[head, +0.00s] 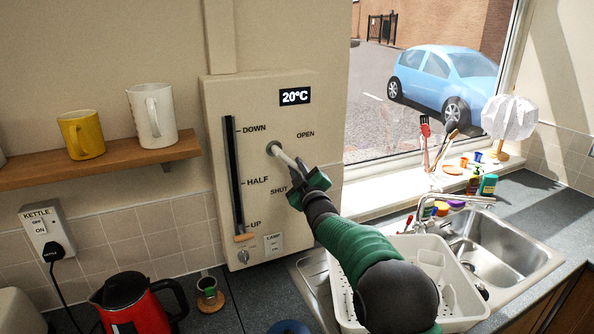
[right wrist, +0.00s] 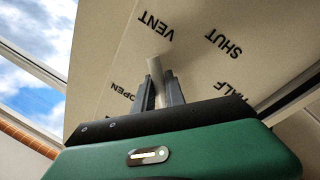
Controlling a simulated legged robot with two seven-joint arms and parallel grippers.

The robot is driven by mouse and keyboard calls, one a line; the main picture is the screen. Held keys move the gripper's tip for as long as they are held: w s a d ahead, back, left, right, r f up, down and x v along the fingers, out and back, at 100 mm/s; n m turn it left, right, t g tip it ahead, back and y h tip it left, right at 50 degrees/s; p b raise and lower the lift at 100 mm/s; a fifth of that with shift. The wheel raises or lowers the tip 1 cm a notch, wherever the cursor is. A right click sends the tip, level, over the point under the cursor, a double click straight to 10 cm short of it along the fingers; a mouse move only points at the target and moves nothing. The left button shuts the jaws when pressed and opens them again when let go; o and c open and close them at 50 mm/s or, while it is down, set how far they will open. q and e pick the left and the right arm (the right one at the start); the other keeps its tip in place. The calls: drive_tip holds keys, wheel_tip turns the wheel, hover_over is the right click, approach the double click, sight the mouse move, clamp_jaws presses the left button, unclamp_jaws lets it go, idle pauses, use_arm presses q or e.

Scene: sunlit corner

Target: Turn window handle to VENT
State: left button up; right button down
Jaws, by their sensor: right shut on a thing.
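The window handle (head: 286,157) is a pale lever on a round pivot on the beige wall panel (head: 330,110). It points down and to the right from the pivot, between the OPEN label (head: 305,134) and the SHUT label (head: 281,191). My right gripper (head: 301,172) is shut on the outer part of the handle. In the right wrist view the handle (right wrist: 156,68) stands between the two grey fingers (right wrist: 160,92). The VENT label (right wrist: 155,25) shows there beyond the handle; in the head view I cannot see it. My left gripper is not in view.
Left of the handle is a slider slot with an orange knob (head: 243,237). A shelf (head: 110,165) with mugs is further left. Below are a red kettle (head: 140,305), a white dish rack (head: 455,300) and a sink (head: 510,240). The window is at right.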

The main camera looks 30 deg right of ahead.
drive_tip(key=c, duration=1.4)
unclamp_jaws()
drive_tip(key=b+v, duration=0.4)
drive_tip(key=v, duration=1.2)
drive_tip(key=shift+s+a+f+b, duration=0.1)
drive_tip(key=shift+s+f+b, duration=0.1)
drive_tip(key=shift+s+b, duration=0.2)
drive_tip(key=shift+f, duration=0.1)
